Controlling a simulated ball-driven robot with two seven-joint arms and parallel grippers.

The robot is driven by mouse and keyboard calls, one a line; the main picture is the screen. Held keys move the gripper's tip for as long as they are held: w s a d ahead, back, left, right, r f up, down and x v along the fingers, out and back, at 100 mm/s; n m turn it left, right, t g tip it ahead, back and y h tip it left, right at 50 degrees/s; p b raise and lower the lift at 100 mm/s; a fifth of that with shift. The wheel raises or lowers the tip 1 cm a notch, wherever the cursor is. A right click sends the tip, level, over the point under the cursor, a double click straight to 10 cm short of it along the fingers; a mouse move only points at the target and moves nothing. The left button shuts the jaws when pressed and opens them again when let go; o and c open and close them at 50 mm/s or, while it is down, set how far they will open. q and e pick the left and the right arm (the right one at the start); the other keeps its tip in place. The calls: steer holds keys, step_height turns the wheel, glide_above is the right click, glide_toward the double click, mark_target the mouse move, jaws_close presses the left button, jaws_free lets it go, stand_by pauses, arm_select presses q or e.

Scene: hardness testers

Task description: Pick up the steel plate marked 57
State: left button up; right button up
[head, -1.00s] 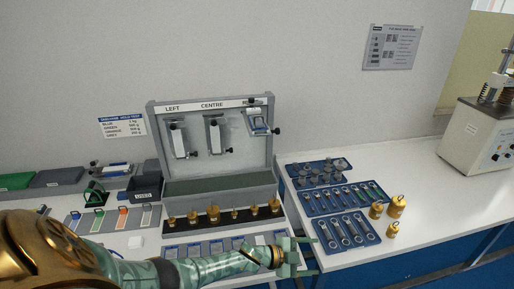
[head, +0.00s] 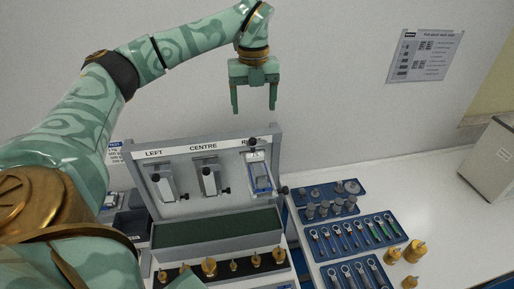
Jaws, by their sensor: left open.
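My left gripper (head: 254,104) is open and empty, fingers pointing down, raised high in front of the wall above the grey tester case. The case's lid panel (head: 232,197) has LEFT, CENTRE and a partly hidden right label, with a clamp under each. A blue-edged plate-like piece (head: 261,180) sits at the right clamp; I cannot read a mark on it. The left clamp (head: 165,185) and centre clamp (head: 209,178) show no such blue-edged piece. I cannot make out any plate marked 57. My right gripper is not in view.
Several brass weights (head: 209,268) stand in a row before the case. Blue trays of grey cylinders (head: 338,205) and ring-ended tools (head: 352,240) lie to the right, beside loose brass weights (head: 414,251).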

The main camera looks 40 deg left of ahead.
arm_select(q)
glide_above(256, 156)
step_height(256, 156, down, 6)
steer(key=f, duration=0.4)
steer(key=shift+w+a, duration=0.1)
steer(key=shift+a, duration=0.3)
steer(key=shift+d+f, duration=0.15)
steer(key=shift+f, duration=0.45)
steer(key=f, duration=0.3)
steer(key=shift+d+f+p, duration=0.25)
steer(key=shift+f+p, duration=0.15)
steer(key=shift+f, duration=0.45)
steer(key=shift+r, duration=0.1)
steer(key=c, duration=1.2)
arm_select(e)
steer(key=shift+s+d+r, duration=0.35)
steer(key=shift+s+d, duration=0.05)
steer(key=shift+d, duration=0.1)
